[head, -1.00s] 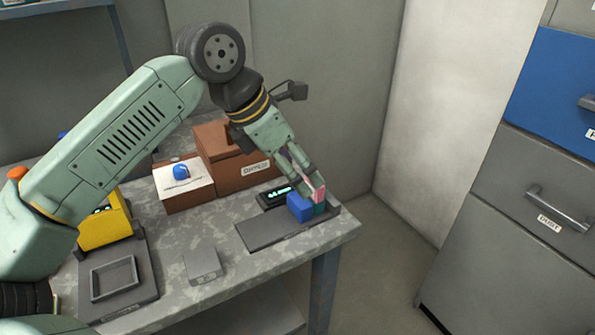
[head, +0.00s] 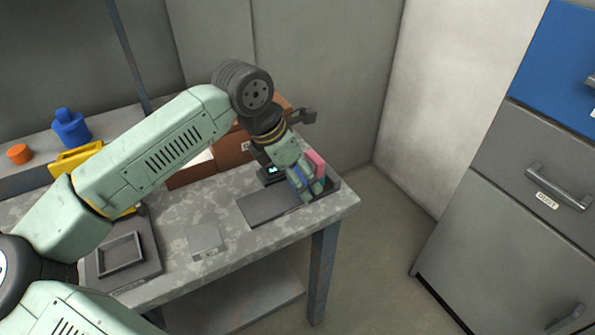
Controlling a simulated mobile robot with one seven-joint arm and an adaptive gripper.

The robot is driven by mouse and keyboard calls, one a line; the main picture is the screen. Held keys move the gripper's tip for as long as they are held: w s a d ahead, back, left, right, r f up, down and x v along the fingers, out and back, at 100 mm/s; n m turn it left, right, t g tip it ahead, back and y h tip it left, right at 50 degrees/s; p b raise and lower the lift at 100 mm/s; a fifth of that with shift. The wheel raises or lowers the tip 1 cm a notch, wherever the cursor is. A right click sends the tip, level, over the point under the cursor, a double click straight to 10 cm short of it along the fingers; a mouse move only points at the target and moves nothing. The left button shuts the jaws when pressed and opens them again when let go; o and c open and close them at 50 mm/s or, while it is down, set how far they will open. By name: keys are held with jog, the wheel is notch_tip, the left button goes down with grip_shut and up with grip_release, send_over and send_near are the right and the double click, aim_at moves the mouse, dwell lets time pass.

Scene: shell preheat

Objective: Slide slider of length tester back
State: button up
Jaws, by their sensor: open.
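The length tester (head: 262,207) is a dark grey flat plate near the right end of the table, with a small lit display (head: 272,172) at its back. My gripper (head: 306,194) is open, pointing down over the plate's right end. A blue block (head: 298,177) shows only in part behind and between the fingers. A pink piece (head: 317,163) shows just right of the fingers. Which of these is the slider, and whether the fingers touch either, I cannot tell.
Brown boxes (head: 236,148) stand behind the tester. A small grey plate (head: 206,242) and a square tray (head: 120,254) lie to its left. The table's right edge is close to the tester. Grey drawers (head: 535,170) stand farther right.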

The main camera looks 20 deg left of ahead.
jog(key=shift+c, duration=0.6)
grip_shut()
jog(key=s+a+b, duration=0.2)
jog(key=s+a, duration=0.1)
jog(key=shift+a+f, duration=0.1)
jog(key=shift+o, duration=0.6)
grip_release()
jog(key=shift+s, duration=0.1)
jog(key=v, duration=1.2)
